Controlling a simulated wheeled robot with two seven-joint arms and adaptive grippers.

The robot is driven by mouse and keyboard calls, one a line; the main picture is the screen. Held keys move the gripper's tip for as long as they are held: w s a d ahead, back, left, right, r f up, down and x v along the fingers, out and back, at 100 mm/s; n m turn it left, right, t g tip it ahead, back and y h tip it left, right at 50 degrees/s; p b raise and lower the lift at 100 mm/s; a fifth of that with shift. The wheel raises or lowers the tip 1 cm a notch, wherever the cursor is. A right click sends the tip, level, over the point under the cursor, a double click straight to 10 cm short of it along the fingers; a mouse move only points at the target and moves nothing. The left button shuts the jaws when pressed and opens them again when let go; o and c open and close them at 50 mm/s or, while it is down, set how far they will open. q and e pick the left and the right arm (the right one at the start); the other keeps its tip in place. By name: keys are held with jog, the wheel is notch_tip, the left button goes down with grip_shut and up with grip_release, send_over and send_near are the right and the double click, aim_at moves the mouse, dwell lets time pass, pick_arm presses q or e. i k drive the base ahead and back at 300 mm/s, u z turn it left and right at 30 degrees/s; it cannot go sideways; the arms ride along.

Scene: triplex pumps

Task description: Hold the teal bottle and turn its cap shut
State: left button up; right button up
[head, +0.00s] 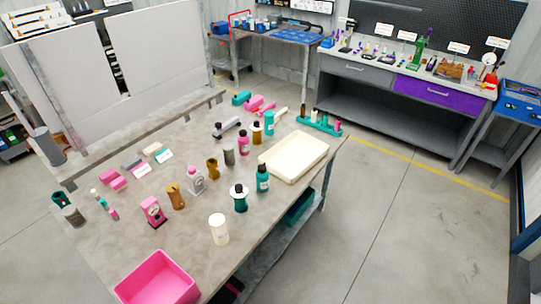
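A teal bottle (263,180) with a dark top stands upright near the right edge of the grey table, beside the cream tray. A second teal bottle (240,201), with a dark and whitish top, stands upright just left of and nearer than it. A teal cylinder with a pale top (269,123) stands farther back. I cannot tell from this view which one the task means, or how tightly any cap sits. Neither of my grippers is in the picture.
The grey table (120,240) carries several other bottles and blocks. A cream tray (318,148) lies at its right edge, a white cup (219,229) stands near the front, and a pink bin (158,277) is at the front corner. Open floor (400,230) lies to the right.

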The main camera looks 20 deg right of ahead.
aim_at(261, 168)
jog(key=z, duration=2)
jog(key=i, duration=3.2)
jog(key=u, duration=2.75)
